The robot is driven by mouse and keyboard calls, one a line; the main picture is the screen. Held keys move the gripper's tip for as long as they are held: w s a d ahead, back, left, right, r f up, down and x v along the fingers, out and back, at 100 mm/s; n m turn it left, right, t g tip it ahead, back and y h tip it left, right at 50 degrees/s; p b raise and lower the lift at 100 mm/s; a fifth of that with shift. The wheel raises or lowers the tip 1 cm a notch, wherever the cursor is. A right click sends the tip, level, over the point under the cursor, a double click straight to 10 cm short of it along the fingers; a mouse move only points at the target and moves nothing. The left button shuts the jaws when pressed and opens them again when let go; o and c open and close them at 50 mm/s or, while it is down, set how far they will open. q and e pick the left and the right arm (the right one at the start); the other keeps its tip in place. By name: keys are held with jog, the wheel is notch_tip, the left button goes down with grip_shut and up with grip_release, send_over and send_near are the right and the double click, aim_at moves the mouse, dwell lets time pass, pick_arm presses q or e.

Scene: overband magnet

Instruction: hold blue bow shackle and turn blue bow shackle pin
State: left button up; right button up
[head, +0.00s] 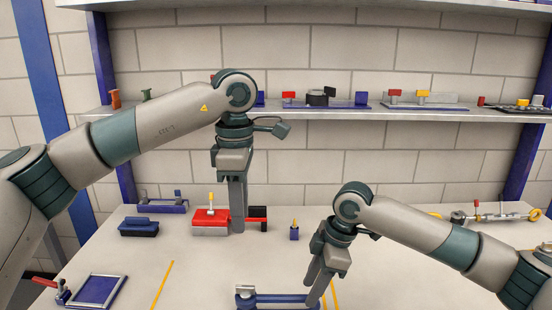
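A blue piece (280,299) with a grey round end at its left lies at the bottom edge of the head view. It may be the blue bow shackle, but it is cut off by the frame and I cannot make out its pin. My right gripper (315,299) points down at the right end of this blue piece. Its fingertips overlap the piece, and I cannot tell whether they grip it. My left gripper (238,228) points down at the back of the table, beside a red block (210,221). Its fingers look close together, and their opening is unclear.
A dark blue block (139,227) and a small blue post with a yellow tip (294,233) stand on the table. A blue frame (97,291) with a red-handled clamp lies front left. A shelf (345,115) with several fixtures runs behind. The table's centre left is mostly clear.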

jog(key=v, duration=0.7)
jog(key=shift+r, duration=0.3)
jog(key=shift+d+r, duration=0.1)
notch_tip(320, 180, up, 8)
jog(key=p, duration=0.9)
jog(key=shift+s, duration=0.1)
dwell(0.5)
